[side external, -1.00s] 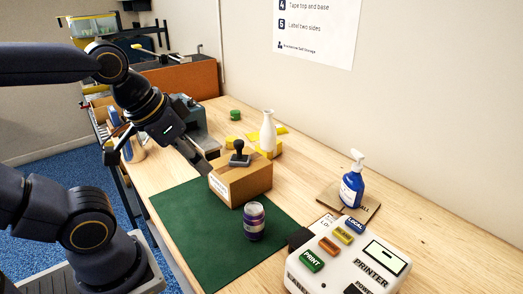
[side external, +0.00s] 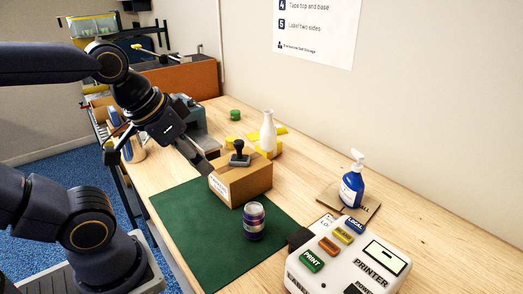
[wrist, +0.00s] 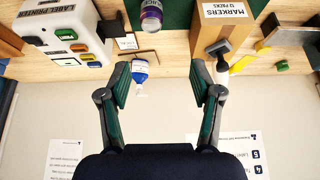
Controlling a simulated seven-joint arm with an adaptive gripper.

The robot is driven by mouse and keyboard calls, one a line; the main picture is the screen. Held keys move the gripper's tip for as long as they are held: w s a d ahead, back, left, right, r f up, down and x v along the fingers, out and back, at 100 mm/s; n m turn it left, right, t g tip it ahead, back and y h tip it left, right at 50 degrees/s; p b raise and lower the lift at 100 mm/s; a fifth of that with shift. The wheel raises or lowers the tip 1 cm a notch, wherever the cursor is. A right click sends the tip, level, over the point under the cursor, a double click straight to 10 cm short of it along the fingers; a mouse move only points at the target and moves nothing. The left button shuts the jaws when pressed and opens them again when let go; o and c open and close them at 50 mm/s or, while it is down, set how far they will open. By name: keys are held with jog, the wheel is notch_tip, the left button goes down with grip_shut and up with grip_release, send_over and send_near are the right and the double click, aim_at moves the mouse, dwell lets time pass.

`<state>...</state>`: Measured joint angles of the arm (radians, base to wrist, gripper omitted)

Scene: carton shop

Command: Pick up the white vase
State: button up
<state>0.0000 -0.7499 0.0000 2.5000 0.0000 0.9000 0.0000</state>
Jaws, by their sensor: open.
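In the wrist view the vase (wrist: 222,70) shows beside the right-hand finger, outside the gap between the fingers. My gripper (wrist: 160,77) is open with nothing between its fingers.
A brown carton (side external: 245,182) with a black stamp (side external: 239,155) on top stands on the green mat (side external: 190,225). A purple jar (side external: 254,221), blue pump bottle (side external: 351,185) and white label printer (side external: 345,262) are nearer. Yellow items (side external: 279,131) lie around the vase. Bare table lies right of it.

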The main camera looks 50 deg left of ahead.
jog(key=w+a+r+t, duration=0.2)
jog(key=w+r, duration=0.6)
jog(key=w+a+r+n+y, duration=0.25)
jog(key=w+a, duration=0.55)
jog(key=w, duration=0.6)
jog(key=n+g, duration=0.2)
send_near(269, 116)
jog(key=f, duration=0.1)
jog(key=w+a+f, duration=0.1)
jog(key=f, duration=0.1)
jog(key=a+f, duration=0.1)
jog(key=shift+w+f, duration=0.3)
jog(key=shift+f, duration=0.05)
jog(key=shift+t, duration=0.3)
jog(key=shift+w+r+x, duration=0.1)
jog(key=shift+w+x, duration=0.1)
jog(key=shift+x, duration=1.3)
jog(key=shift+w+r+x, duration=0.15)
jog(key=shift+x, duration=1.4)
jog(key=shift+c, duration=0.4)
